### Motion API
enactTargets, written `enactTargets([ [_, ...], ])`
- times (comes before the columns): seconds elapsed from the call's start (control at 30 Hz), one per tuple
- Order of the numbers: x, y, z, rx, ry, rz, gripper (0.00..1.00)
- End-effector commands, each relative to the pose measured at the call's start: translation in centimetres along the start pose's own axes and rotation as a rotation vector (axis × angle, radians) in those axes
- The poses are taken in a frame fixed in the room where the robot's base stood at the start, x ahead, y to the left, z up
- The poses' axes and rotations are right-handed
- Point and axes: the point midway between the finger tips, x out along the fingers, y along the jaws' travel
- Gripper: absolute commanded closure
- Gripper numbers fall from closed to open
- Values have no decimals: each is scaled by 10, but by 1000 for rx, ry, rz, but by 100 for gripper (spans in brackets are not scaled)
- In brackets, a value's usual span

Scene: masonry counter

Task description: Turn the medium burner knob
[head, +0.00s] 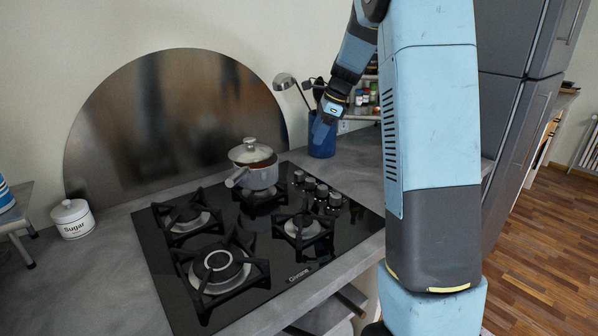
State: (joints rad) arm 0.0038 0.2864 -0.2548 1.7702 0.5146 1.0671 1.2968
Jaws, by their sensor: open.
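The black glass gas hob (258,284) is set into the grey counter and carries several burners under black grates. A group of silver-and-black knobs (321,192) sits near its right edge. I cannot tell which of them belongs to the medium burner, and their markings are too small to read. My gripper (320,131) hangs from the arm above and behind the knobs, in front of the blue utensil pot as seen here. It is open and appears to touch no knob. Its fingertips are small and hard to make out against the blue pot.
A lidded steel pot (262,178) stands on the back burner beside the knobs. Spice jars (366,98) sit on a shelf. A sugar jar (73,219) stands at left.

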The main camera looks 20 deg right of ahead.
Motion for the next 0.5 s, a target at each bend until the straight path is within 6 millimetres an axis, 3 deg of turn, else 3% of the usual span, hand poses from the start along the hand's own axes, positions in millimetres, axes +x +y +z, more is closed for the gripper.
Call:
enactTargets([
  [0.2,27,-29,-10,149,-10,21,39],
  [0.5,47,-34,-12,183,-12,26,39],
])
